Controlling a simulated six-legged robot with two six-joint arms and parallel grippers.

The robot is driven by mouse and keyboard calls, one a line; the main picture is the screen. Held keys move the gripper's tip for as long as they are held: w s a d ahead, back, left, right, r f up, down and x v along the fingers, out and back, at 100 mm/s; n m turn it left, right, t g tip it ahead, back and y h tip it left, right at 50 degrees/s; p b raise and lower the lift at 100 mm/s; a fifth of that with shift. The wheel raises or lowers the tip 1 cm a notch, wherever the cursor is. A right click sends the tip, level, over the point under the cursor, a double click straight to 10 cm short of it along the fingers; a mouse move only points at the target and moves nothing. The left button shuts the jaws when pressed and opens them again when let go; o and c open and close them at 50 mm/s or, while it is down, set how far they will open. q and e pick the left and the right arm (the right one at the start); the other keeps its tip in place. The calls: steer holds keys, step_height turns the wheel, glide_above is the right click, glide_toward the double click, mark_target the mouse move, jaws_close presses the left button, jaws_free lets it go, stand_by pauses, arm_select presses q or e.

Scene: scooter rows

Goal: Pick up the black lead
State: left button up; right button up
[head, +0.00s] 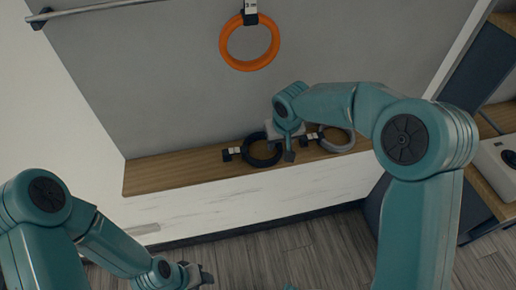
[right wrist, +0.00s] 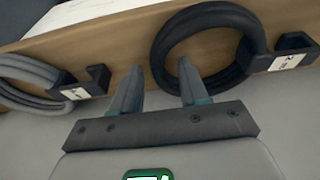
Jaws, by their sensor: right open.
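The black lead (head: 262,164) lies coiled on the wooden shelf, left of my right gripper (head: 290,153) in the head view. In the right wrist view the black lead (right wrist: 161,50) is a thick ring with a plug and a white tag at its right. My right gripper (right wrist: 160,70) is open there. One fingertip overlaps the ring's hole and the other shows outside its left edge; I cannot tell the depth between them. My left gripper (head: 202,276) is low at the bottom of the head view, away from the shelf, its jaws unclear.
A grey lead (head: 337,147) lies coiled on the shelf (head: 150,180), right of the black one; it also shows in the right wrist view (right wrist: 30,75). An orange lead (head: 250,65) hangs on the grey wall above. A metal rail (head: 100,7) runs at upper left. The shelf's left end is clear.

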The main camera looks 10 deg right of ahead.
jaws_close()
steer(key=shift+r, duration=0.1)
steer(key=shift+r, duration=0.1)
steer(key=shift+s+r+b, duration=0.15)
steer(key=shift+r+b, duration=0.15)
steer(key=v, duration=0.4)
steer(key=w+v, duration=0.1)
steer(key=v, duration=0.1)
steer(key=shift+w+r, duration=0.1)
steer(key=shift+r, duration=0.1)
steer(key=s+b, duration=0.4)
steer(key=s, duration=1.5)
steer(key=shift+d, duration=0.25)
steer(key=shift+s, duration=0.15)
